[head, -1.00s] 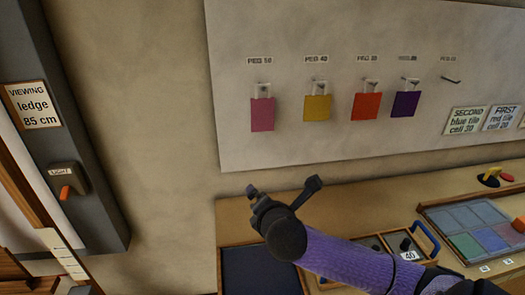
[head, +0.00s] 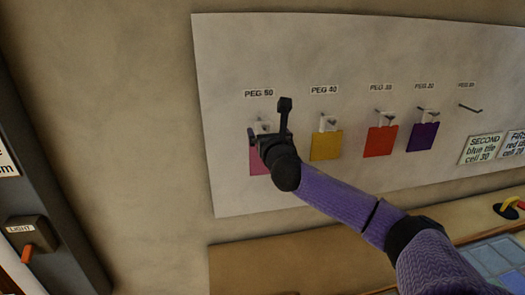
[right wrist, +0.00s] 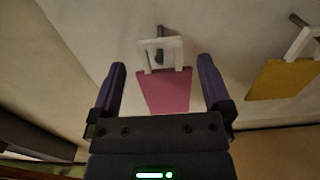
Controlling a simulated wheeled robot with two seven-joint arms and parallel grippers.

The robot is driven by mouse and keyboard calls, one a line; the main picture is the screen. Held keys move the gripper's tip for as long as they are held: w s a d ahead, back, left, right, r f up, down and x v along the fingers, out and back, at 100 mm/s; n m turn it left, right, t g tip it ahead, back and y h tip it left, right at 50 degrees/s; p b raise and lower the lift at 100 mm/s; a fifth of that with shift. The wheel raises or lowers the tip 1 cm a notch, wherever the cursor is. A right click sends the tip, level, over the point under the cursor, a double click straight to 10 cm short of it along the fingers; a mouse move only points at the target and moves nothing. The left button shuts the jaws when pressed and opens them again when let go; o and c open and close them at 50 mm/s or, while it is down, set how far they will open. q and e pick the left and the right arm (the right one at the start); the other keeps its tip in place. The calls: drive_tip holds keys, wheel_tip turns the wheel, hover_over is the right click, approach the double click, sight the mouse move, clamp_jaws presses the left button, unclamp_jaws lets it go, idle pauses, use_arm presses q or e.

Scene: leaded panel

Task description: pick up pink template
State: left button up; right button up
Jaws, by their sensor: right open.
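The pink template (head: 259,162) hangs by its white holder from a peg on the pale wall board, under the label "PEG 50". In the head view my right gripper (head: 268,118) is in front of it and hides part of it. In the right wrist view the pink template (right wrist: 165,92) and its white holder (right wrist: 160,54) show between the two open fingers of my right gripper (right wrist: 161,80), with room on both sides. Nothing is in the fingers. My left gripper is not in view.
A bare peg (head: 470,108) sticks out farther right. A bench (head: 250,268) runs below the board. A light switch (head: 28,238) is at lower left.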

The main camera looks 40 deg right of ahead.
sight(263, 122)
drive_tip(key=x, duration=0.5)
drive_tip(key=shift+w+f, duration=0.1)
drive_tip(key=shift+f, duration=0.05)
clamp_jaws()
